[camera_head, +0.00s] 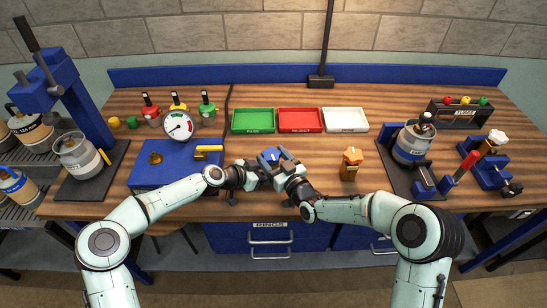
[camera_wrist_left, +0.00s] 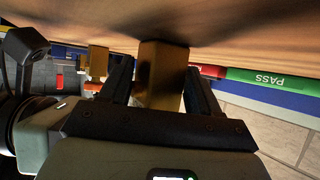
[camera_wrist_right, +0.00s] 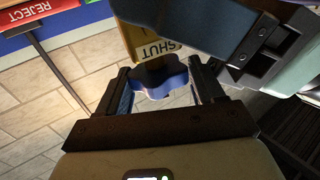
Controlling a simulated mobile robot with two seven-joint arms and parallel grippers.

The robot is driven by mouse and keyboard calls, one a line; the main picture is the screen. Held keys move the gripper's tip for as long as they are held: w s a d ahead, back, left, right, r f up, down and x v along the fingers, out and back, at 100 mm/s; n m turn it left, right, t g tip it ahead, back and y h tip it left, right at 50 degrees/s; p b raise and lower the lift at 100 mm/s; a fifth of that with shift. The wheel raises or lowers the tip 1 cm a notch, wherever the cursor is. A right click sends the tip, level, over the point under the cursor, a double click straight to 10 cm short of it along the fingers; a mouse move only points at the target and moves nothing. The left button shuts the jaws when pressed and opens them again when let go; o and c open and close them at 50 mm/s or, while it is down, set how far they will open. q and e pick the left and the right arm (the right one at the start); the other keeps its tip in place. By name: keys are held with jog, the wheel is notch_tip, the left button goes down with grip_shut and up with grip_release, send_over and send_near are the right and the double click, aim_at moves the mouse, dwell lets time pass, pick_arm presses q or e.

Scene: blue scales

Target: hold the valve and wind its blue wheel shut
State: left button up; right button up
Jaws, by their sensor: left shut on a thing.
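The valve is held up between my two grippers above the front middle of the bench. Its brass body (camera_wrist_left: 162,78) stands between the fingers of my left gripper (camera_head: 252,175), which is shut on it. The grippers hide much of the valve in the head view.
Green (camera_head: 253,120), red (camera_head: 300,120) and white (camera_head: 346,120) trays stand behind the grippers. A blue box with a gauge (camera_head: 178,125) is at left. A brass-coloured fitting (camera_head: 351,163) stands at right, before a canister (camera_head: 412,143) on a dark mat.

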pick_arm(q)
jog(key=shift+s+d, duration=0.1)
jog(key=shift+d, duration=0.15)
pick_arm(e)
jog(key=shift+s+a, duration=0.15)
jog(key=shift+s+d, duration=0.2)
jog(key=shift+s, duration=0.1)
pick_arm(q)
jog(key=shift+a, duration=0.25)
pick_arm(e)
jog(key=v, duration=1.1)
jog(key=shift+d, duration=0.25)
pick_arm(q)
jog(key=o, duration=0.9)
jog(key=shift+a+r, duration=0.1)
